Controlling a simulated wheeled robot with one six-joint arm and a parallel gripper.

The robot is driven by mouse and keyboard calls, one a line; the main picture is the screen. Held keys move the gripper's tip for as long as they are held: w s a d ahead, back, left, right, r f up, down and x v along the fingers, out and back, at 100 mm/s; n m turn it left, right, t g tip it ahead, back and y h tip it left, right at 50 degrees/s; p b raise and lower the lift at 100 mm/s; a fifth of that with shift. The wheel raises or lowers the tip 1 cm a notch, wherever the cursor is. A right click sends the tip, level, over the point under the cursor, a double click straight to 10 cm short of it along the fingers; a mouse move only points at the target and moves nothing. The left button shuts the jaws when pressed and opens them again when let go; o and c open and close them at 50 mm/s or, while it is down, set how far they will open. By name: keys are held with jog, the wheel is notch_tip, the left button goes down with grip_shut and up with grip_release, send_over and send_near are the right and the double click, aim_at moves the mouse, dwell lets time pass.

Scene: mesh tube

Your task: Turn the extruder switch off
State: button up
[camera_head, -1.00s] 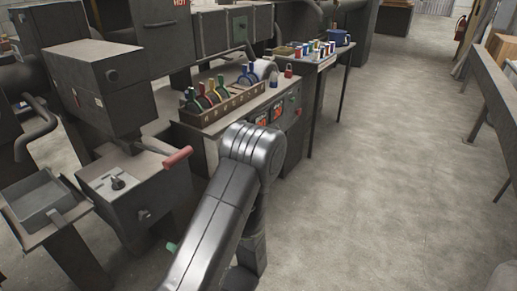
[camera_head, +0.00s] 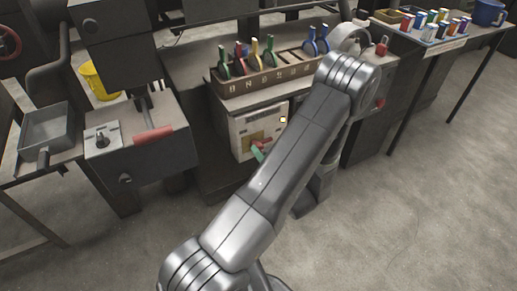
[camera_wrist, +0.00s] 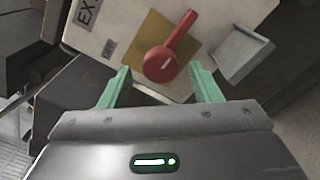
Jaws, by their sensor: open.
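The extruder switch (camera_wrist: 160,64) is a red rotary handle with a round hub and a lever, on a brass-coloured plate. It sits on a pale panel (camera_wrist: 122,22) with a partly visible label that starts "EX". In the wrist view the lever points up and to the right. My gripper (camera_wrist: 162,80) is open, with one green finger on each side of the hub; I cannot tell whether they touch it. In the head view the switch (camera_head: 265,145) and a green fingertip show beside my arm, which hides part of the panel.
A grey hinged cover or bracket (camera_wrist: 243,53) stands out right of the switch, close to the right finger. A rack of coloured-handled tools (camera_head: 262,75) stands above the panel. A machine with a red handle (camera_head: 153,134) is at left. The floor at right is clear.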

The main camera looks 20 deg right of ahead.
jog(key=shift+w+a, duration=0.1)
jog(key=shift+w, duration=1.65)
jog(key=c, duration=1)
